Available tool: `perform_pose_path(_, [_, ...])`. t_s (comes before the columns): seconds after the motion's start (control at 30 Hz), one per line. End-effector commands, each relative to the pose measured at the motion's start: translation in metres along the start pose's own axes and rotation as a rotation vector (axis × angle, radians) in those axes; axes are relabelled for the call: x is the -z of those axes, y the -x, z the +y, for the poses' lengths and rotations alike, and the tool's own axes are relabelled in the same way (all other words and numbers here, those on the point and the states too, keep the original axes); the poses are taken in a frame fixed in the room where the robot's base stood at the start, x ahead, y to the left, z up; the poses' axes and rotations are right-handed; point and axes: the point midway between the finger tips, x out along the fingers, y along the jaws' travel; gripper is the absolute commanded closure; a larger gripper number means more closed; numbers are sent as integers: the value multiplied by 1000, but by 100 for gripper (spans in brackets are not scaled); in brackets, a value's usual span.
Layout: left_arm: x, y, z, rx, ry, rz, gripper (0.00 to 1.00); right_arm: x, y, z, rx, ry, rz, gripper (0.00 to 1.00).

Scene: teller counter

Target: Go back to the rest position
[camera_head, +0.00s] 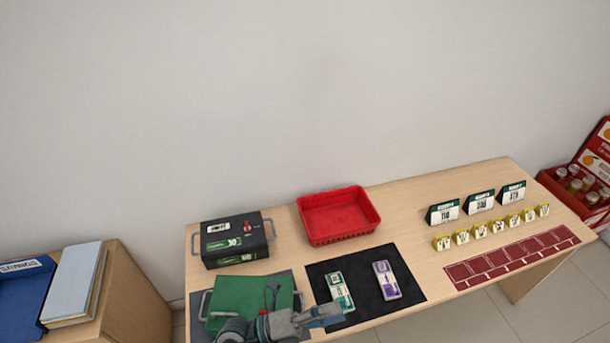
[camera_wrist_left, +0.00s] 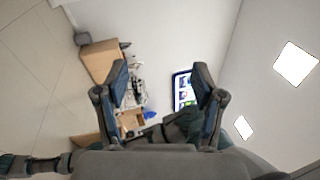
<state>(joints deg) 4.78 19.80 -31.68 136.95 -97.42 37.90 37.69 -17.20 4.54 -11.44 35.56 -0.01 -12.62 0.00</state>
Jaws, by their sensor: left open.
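My left gripper (camera_head: 322,315) is low in the head view, its arm coming in from the left. It is in front of the near edge of the black mat (camera_head: 407,281), close below a green-and-white bundle (camera_head: 340,291). In the left wrist view the two fingers of my left gripper (camera_wrist_left: 162,75) stand wide apart with nothing between them. That view looks out into the room, not onto the counter. My right gripper is in neither view.
A red basket (camera_head: 338,237) stands behind the mat, beside a black box (camera_head: 245,254). A green case (camera_head: 250,297) lies close to my left arm. The wall behind is bare.

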Motion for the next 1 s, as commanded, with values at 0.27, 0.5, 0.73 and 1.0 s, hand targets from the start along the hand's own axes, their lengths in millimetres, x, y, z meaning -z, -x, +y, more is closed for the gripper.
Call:
perform_pose_path(0.27, [-138,132,-33,572,510,-846,31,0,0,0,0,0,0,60])
perform_pose_path(0.5, [-140,270,105,497,1022,-1578,31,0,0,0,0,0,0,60])
perform_pose_path(0.73, [-52,324,201,175,1417,-1955,31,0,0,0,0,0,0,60])
perform_pose_path(1.0, [56,340,244,-241,1760,-2120,31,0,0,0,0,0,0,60])
